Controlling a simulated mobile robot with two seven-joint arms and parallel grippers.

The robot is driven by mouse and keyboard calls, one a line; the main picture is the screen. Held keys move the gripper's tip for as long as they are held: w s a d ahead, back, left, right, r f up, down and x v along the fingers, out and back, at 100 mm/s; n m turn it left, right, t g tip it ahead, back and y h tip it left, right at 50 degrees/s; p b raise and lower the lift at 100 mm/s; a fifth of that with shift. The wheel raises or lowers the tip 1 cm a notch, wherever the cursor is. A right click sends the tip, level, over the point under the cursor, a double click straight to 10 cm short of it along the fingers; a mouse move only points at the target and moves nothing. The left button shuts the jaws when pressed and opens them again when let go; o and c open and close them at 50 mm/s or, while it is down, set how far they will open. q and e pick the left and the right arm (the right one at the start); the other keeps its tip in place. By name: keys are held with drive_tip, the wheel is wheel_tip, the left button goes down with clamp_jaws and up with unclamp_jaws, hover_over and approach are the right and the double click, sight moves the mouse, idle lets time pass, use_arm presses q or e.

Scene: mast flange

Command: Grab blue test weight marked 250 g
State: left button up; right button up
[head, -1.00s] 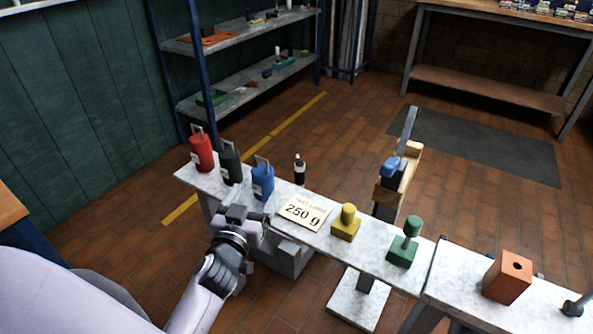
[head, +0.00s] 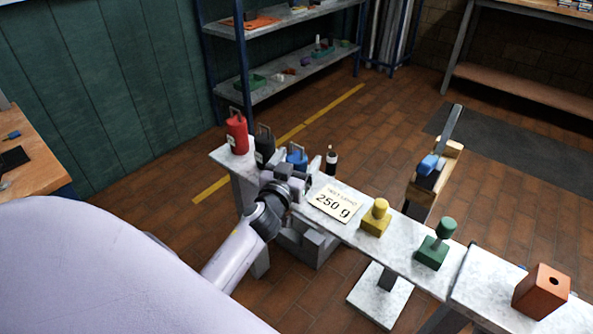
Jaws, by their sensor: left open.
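The blue test weight (head: 297,157) stands on the narrow grey bench (head: 345,229), with its handle up. My left gripper (head: 290,178) is open, just in front of it, and hides its lower part. I cannot tell whether the fingers touch it or reach around it. The card marked 250 g (head: 335,203) lies on the bench to the right of the gripper. My right gripper is not in view.
A black weight (head: 264,146) stands close on the left, then a red one (head: 237,133). A small dark bottle (head: 331,159) is behind right. A yellow block (head: 376,218) and a green block (head: 434,247) stand farther right.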

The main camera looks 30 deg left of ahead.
use_arm(q)
drive_tip(key=c, duration=1)
drive_tip(key=shift+c, duration=1.1)
drive_tip(key=shift+r, duration=0.15)
